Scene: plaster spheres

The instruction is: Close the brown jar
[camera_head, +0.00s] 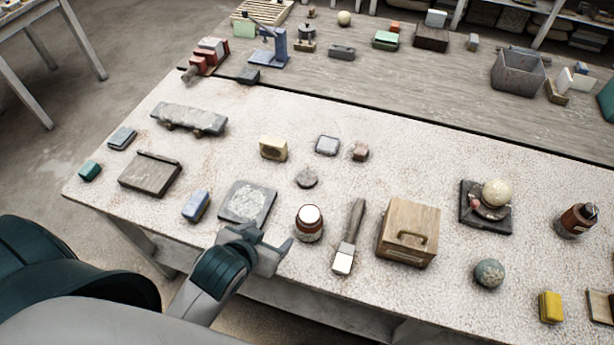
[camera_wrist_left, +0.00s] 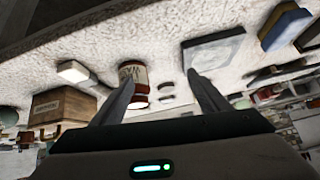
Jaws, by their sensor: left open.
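The brown jar (camera_head: 309,224) stands upright near the front edge of the speckled table, its round top white. Whether that white is an opening or contents is unclear. It also shows in the left wrist view (camera_wrist_left: 133,76), upside down, with a pale label. A small grey disc (camera_head: 307,178), possibly a lid, lies behind the jar, apart from it. My left gripper (camera_head: 275,241) is open and empty at the table's front edge, left of the jar. In the left wrist view its fingers (camera_wrist_left: 160,82) spread wide, one overlapping the jar in the picture. My right gripper is not in view.
A dark slab with a pale top (camera_head: 247,203) lies left of the jar. Another brown container (camera_head: 577,220) is at the far right. Bare table lies between jar and disc.

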